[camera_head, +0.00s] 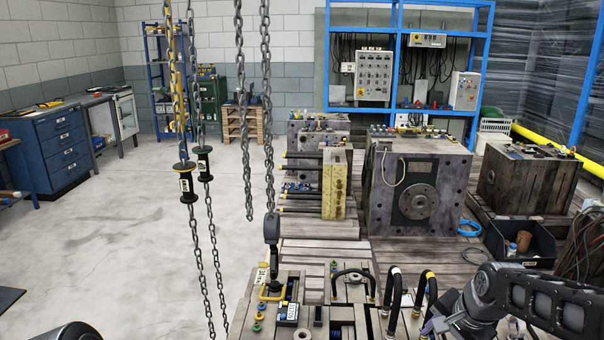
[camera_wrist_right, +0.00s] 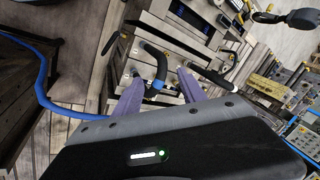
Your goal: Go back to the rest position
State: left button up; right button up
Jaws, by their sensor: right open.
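My right arm comes in from the lower right in the head view. Its gripper (camera_head: 438,324) is over the right part of the near mould (camera_head: 345,318), close to the black hoses (camera_head: 425,290). In the right wrist view the two purple fingers of the right gripper (camera_wrist_right: 154,62) are spread apart. A black hose with a blue ring (camera_wrist_right: 158,72) shows between them; I cannot tell whether they touch it. No held object is visible. A dark rounded part of mine shows at the lower left edge of the head view; my left gripper is not seen.
Chains and a hook (camera_head: 271,228) hang above the near mould, its yellow ring beside it. Large mould blocks (camera_head: 418,190) stand behind on wooden planks. A black bin (camera_head: 520,243) and blue hose (camera_head: 469,228) lie right. The floor (camera_head: 120,235) at left is clear.

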jog(key=s+a+f+n+y+b, duration=0.1)
jog(key=a+f+n, duration=0.3)
jog(key=a+f, duration=0.45)
jog(key=s+a+f+n+y, duration=0.1)
jog(key=a+f+n, duration=0.35)
jog(key=f, duration=0.75)
jog(key=s+a+f+g, duration=0.1)
jog(key=s+a+f, duration=0.2)
jog(key=s+f, duration=0.2)
jog(key=s+a+f+n+g+y+b, duration=0.1)
jog(key=s+a+f, duration=0.3)
jog(key=s, duration=0.5)
jog(key=s+a+f+g, duration=0.1)
jog(key=s+a+f, duration=0.3)
jog(key=s+f, duration=0.2)
jog(key=shift+s+f+g, duration=0.2)
jog(key=shift+s+g, duration=0.1)
jog(key=shift+s, duration=0.45)
